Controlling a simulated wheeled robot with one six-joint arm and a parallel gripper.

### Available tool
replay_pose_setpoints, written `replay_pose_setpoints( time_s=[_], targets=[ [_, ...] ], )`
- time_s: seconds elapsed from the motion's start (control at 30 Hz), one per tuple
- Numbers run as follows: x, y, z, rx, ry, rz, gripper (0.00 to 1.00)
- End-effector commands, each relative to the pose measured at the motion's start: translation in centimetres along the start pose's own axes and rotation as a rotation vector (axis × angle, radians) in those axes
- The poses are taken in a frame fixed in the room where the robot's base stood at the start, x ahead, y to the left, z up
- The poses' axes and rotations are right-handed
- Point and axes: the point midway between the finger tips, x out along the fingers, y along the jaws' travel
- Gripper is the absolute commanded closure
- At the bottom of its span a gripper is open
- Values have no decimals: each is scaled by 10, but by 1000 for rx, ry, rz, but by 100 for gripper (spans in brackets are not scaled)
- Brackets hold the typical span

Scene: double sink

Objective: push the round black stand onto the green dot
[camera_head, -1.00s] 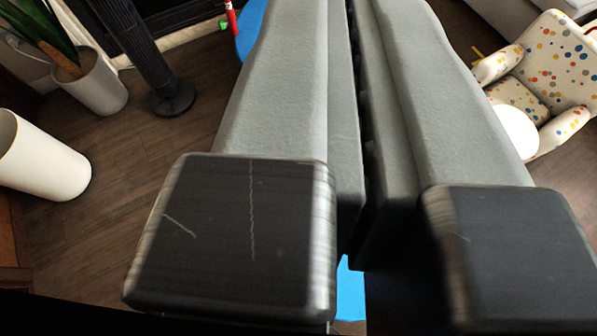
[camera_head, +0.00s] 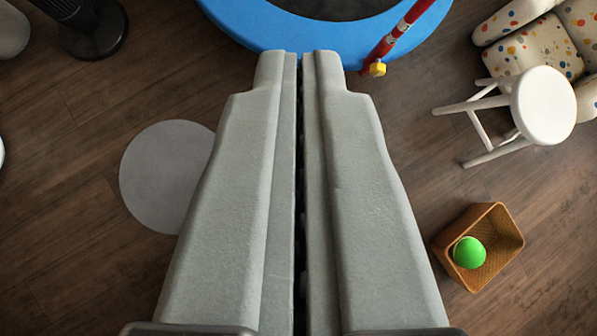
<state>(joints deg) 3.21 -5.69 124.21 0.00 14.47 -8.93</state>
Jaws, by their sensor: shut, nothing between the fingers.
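A black column on a round black base (camera_head: 101,42) stands on the floor at the top left; its upper part is cut off by the frame. I cannot tell for sure that it is the black stand. No flat green dot shows on the floor. A flat round grey patch (camera_head: 160,175) lies left of my gripper, partly hidden behind it. My gripper (camera_head: 298,58) points up the picture, its two grey fingers shut together with nothing between them. It is apart from the black base, to its right.
A blue-rimmed trampoline (camera_head: 245,25) with a red pole (camera_head: 400,35) lies at the top, by the fingertips. A white stool (camera_head: 543,105) and spotted armchair (camera_head: 530,55) are at right. A wicker basket (camera_head: 505,238) holds a green ball (camera_head: 469,252). Wooden floor at left is mostly open.

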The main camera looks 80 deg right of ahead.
Motion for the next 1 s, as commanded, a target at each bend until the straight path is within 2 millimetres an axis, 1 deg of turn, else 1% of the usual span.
replay_pose_setpoints(
  time_s=[0.03, 0.1, 0.37, 0.57, 0.7, 0.77, 0.9, 0.97, 1.0],
  targets=[
    [18, 1, 5, -4, -29, -3, 100],
    [39, 2, 12, -9, -62, -6, 100],
    [116, 4, 42, -29, -184, -23, 100],
    [174, 5, 71, -43, -277, -38, 100],
    [214, 5, 97, -54, -344, -51, 100],
    [230, 5, 108, -57, -372, -56, 100],
    [268, 5, 137, -66, -436, -70, 100],
    [284, 5, 150, -70, -463, -76, 100],
    [294, 5, 159, -73, -483, -81, 100]
  ],
)
